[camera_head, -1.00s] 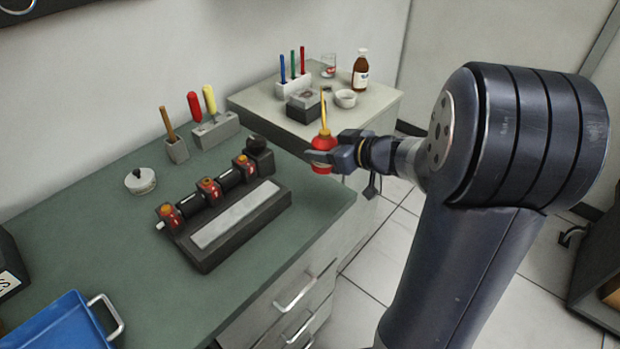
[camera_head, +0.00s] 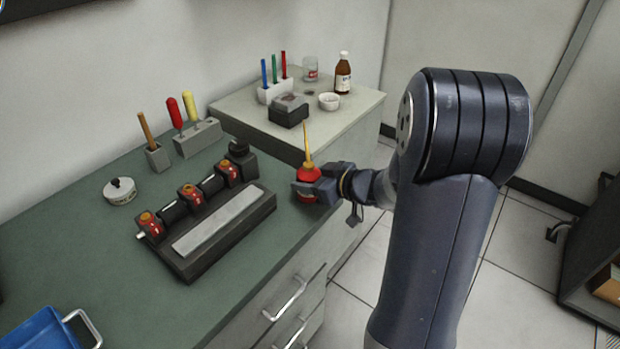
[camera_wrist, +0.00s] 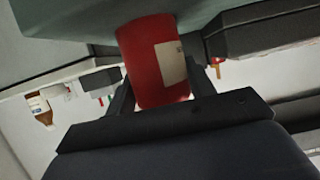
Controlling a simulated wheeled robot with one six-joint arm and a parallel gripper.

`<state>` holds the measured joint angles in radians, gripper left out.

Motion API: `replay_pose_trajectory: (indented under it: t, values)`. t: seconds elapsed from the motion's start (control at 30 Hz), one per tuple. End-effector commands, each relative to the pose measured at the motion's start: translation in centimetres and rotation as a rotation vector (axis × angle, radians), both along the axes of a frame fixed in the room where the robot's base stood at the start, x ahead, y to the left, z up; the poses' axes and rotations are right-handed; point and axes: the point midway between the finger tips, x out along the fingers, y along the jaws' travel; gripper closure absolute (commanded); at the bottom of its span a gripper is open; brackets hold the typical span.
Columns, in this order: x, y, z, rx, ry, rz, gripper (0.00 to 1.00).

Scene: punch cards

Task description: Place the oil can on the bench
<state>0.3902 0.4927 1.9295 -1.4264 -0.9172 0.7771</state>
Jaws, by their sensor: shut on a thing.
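The oil can (camera_head: 309,173) is red with a thin yellow spout pointing up, and it stands about upright. My gripper (camera_head: 306,187) is shut on its body from the right. The can is at the right end of the green-topped bench (camera_head: 90,265), by the corner. I cannot tell whether its base touches the top. In the wrist view the can's red body (camera_wrist: 148,65), with a pale label, sits between my gripper's dark fingers (camera_wrist: 160,98). The bench's green surface (camera_wrist: 75,22) shows close by, at the top of that view.
A dark rack (camera_head: 180,262) with red-and-black parts stands left of the can. Tool holders (camera_head: 197,138), a round white tin (camera_head: 119,192) and a blue tray (camera_head: 38,332) are also on the bench. A paler side cabinet (camera_head: 345,112) behind holds a bottle (camera_head: 343,75) and other items.

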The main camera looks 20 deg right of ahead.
Motion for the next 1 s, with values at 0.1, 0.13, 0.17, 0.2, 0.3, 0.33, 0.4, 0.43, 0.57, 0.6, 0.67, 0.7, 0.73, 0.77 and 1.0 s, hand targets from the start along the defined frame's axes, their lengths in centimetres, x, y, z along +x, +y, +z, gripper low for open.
replay_pose_trajectory:
  t: [0.1,0.13,0.17,0.2,0.3,0.33,0.4,0.43,0.57,0.6,0.67,0.7,0.73,0.77,1.0]
  values:
    - [0.0,0.0,-0.1,0.001,0.001,0.0,0.41]
    - [0.0,0.0,-0.1,0.001,0.001,0.0,0.38]
    - [0.0,0.0,-0.1,0.001,0.001,0.0,0.36]
    - [0.0,0.0,-0.1,0.001,0.001,0.0,0.32]
    - [0.0,0.0,0.0,0.001,0.001,0.0,0.27]
    - [0.0,0.0,0.0,0.001,0.001,0.0,0.27]
    - [0.0,0.0,0.0,0.001,0.001,0.0,0.27]
    - [0.0,0.0,0.0,0.001,0.001,0.0,0.27]
    - [0.0,0.0,0.3,0.0,0.0,0.0,0.27]
    - [-0.1,-0.1,0.5,0.0,0.0,-0.001,0.27]
    - [-0.6,-0.5,0.7,-0.001,0.001,-0.003,0.27]
    - [-1.0,-0.9,0.9,0.0,0.0,-0.004,0.27]
    - [-1.4,-1.2,1.2,-0.001,-0.001,-0.005,0.27]
    - [-1.9,-1.5,1.4,-0.001,-0.001,-0.005,0.27]
    - [-5.5,-4.2,3.3,-0.001,-0.001,-0.007,0.27]
